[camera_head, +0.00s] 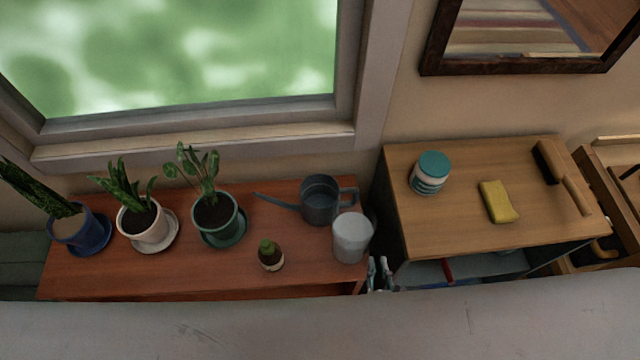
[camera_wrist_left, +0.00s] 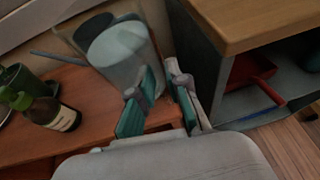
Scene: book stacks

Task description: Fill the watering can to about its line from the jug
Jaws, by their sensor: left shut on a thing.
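The dark grey watering can (camera_head: 320,208) stands on the red-brown table, its long spout pointing left and its handle to the right. Its fill line and water level cannot be made out. The pale grey jug (camera_head: 352,240) is just in front and to the right of the can, near the table's front right corner. In the left wrist view the jug (camera_wrist_left: 122,55) partly covers the can. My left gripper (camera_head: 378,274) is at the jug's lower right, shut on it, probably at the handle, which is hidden. The gripper's teal-padded fingers (camera_wrist_left: 160,93) show in the wrist view. My right gripper is out of view.
Potted plants (camera_head: 215,212) line the table's (camera_head: 100,276) left half. To the right, a wooden-topped cabinet (camera_head: 450,210) holds a teal-lidded jar (camera_head: 430,172), a yellow sponge (camera_head: 498,201) and a brush (camera_head: 562,178).

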